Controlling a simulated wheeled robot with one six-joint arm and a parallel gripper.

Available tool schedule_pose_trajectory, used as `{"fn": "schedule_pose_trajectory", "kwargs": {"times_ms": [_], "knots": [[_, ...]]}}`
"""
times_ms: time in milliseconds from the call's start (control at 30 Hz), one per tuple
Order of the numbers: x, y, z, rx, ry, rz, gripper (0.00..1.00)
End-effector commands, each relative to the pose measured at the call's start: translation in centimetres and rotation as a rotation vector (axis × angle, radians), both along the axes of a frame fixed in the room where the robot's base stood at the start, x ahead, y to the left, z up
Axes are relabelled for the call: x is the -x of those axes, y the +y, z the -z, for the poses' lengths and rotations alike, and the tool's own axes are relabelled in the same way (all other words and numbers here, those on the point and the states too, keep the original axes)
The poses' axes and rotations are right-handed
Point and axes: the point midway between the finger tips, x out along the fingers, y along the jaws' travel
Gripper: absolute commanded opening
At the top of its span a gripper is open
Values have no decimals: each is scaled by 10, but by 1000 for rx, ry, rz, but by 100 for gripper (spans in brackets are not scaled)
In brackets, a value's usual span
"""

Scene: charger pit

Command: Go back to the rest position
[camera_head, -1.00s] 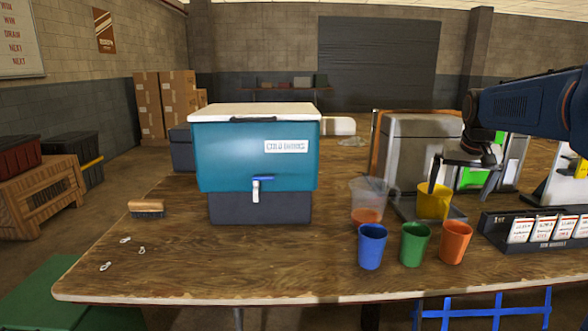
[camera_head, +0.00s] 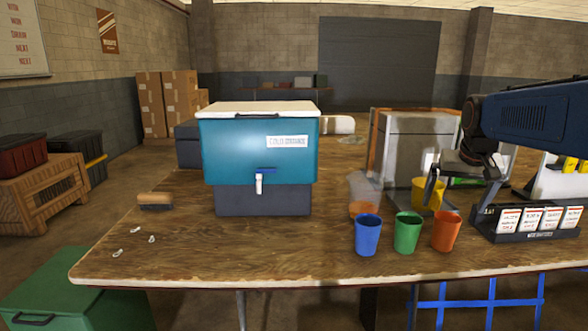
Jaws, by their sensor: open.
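My gripper (camera_head: 436,188) is open at the right of the head view, its fingers pointing down. One finger stands in front of the yellow cup (camera_head: 422,194), and part of that cup is hidden. I cannot tell whether the finger touches the cup. The yellow cup sits at the front of a grey, metal-fronted machine (camera_head: 417,150). My dark blue arm reaches in from the right edge.
A blue cup (camera_head: 368,235), a green cup (camera_head: 407,232) and an orange cup (camera_head: 446,231) stand near the front edge. A clear pitcher (camera_head: 362,190), a teal cooler (camera_head: 258,150), a brush (camera_head: 155,201) and a card rack (camera_head: 530,222) share the wooden table (camera_head: 200,255).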

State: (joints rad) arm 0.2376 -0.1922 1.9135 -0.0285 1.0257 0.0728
Motion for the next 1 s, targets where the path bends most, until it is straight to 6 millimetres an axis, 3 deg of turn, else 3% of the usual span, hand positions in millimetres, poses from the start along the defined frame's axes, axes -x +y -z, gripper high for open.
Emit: {"fn": "schedule_pose_trajectory", "kwargs": {"times_ms": [167, 367, 800, 1000], "knots": [[36, 24, 7, 1, -4, -38, 100], [97, 60, 28, 2, -9, -101, 100], [230, 114, 102, 4, -16, -242, 100], [270, 125, 135, 4, -19, -287, 100]]}}
